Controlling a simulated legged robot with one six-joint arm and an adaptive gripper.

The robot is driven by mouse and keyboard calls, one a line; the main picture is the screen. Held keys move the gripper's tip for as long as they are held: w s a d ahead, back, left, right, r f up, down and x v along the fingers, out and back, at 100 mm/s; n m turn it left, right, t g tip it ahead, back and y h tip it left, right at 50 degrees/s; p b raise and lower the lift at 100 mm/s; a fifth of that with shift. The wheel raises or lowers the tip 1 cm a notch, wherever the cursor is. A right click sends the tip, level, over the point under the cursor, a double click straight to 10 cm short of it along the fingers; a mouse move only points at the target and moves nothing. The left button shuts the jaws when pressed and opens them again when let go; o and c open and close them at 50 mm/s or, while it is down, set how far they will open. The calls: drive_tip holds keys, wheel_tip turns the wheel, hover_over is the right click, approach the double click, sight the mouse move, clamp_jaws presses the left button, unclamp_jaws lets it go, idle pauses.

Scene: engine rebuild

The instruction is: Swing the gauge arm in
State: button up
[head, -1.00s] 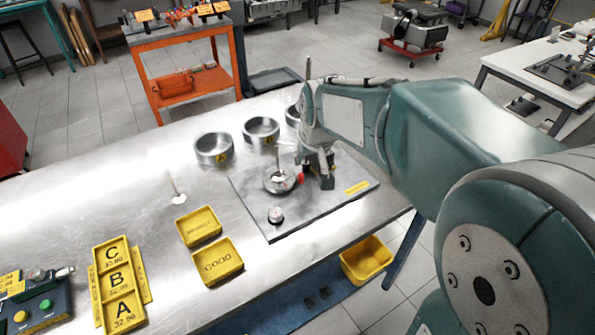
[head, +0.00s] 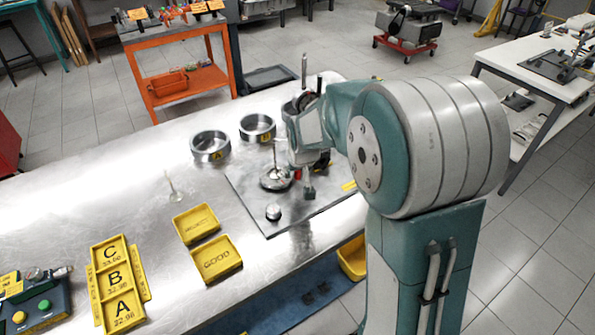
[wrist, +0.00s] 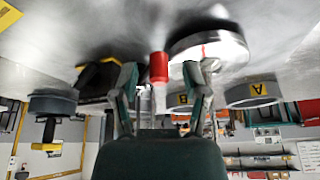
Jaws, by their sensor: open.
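A grey gauge plate (head: 325,205) lies on the steel bench. On it stands a round metal stage (head: 275,180) with a thin upright stem. A red grip (head: 298,174), apparently on the gauge arm, shows just right of the stage. In the wrist view, the red grip (wrist: 159,68) lies between the fingertips, with the shiny stage (wrist: 210,46) beside it. My gripper (wrist: 162,80) is open, its fingers on either side of the red grip with no clear contact. In the head view, my gripper (head: 308,186) is low over the plate; my arm hides most of the gauge arm.
Metal rings A (head: 210,147) and B (head: 257,127) stand behind the plate. A small round knob (head: 273,212) is at its front. Yellow trays, one marked GOOD (head: 217,260), and bins A, B, C (head: 118,282) lie left.

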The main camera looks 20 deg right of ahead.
drive_tip(key=shift+f, duration=0.1)
clamp_jaws()
drive_tip(key=shift+d, duration=0.15)
drive_tip(key=shift+s+d+n+y, duration=0.2)
drive_tip(key=shift+d+n+y, duration=0.15)
drive_tip(key=shift+n, duration=0.55)
drive_tip(key=d+n, duration=0.1)
drive_tip(key=n+y, duration=0.1)
drive_tip(key=shift+s+d+n, duration=0.15)
drive_tip(key=shift+d+n, duration=0.2)
drive_tip(key=shift+n, duration=0.05)
drive_tip(key=shift+d+f+n+g+y, duration=0.1)
drive_tip(key=shift+d+n+g+y, duration=0.4)
drive_tip(key=shift+n, duration=0.6)
drive_tip(key=shift+d+n+g+y, duration=0.25)
drive_tip(key=shift+d+n, duration=0.45)
drive_tip(key=shift+n, duration=0.4)
